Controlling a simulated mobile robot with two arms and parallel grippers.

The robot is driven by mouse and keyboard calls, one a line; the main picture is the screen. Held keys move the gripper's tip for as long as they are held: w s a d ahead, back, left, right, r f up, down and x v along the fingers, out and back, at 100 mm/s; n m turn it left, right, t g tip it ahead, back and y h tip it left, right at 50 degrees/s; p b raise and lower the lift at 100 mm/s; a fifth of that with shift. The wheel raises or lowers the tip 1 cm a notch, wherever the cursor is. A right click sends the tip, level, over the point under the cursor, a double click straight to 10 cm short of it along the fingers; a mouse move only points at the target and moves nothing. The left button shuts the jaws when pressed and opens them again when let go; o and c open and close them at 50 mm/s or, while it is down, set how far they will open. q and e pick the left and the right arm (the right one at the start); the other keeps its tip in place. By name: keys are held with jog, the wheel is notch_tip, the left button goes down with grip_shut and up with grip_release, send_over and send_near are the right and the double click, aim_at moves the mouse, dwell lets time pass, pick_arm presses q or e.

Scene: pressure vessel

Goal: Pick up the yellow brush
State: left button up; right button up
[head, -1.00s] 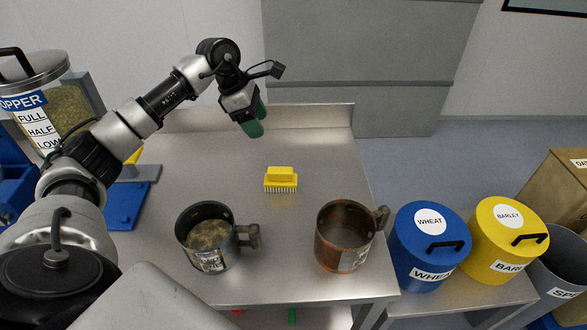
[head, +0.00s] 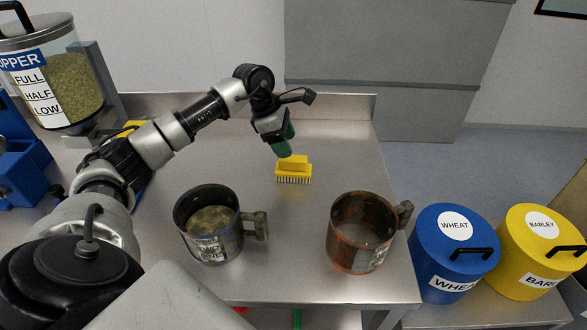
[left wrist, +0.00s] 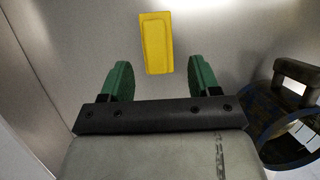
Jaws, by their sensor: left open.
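The yellow brush (head: 293,170) lies bristles down on the steel table (head: 330,140), beyond and between the two mugs. In the left wrist view the brush (left wrist: 156,43) shows ahead of the fingertips, roughly centred between them. My left gripper (head: 285,147) has green fingers and hangs just above and behind the brush in the head view. In the left wrist view its fingers (left wrist: 160,75) are spread apart with nothing between them. I cannot tell the exact height over the brush. My right gripper is not in view.
A blue-grey mug (head: 211,250) with grainy contents and a copper mug (head: 347,258) stand near the table's front edge. A hopper (head: 75,85) stands at the left. Blue wheat (head: 425,250) and yellow barley (head: 515,265) bins stand at the right. The table behind the brush is clear.

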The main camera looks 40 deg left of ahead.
aim_at(294, 157)
pick_arm(q)
jog(key=shift+x, duration=0.75)
jog(key=shift+w+f+p, duration=0.2)
jog(key=shift+f+p, duration=0.15)
jog(key=shift+p, duration=0.05)
jog(key=x, duration=0.1)
jog(key=p+x, duration=0.1)
jog(key=x, duration=0.1)
jog(key=shift+a+f, duration=0.1)
jog(key=shift+f, duration=0.25)
jog(key=shift+w+f, duration=0.2)
jog(key=shift+f, duration=0.2)
jog(key=shift+c, duration=0.2)
jog(key=c, duration=1)
jog(key=shift+r, duration=0.15)
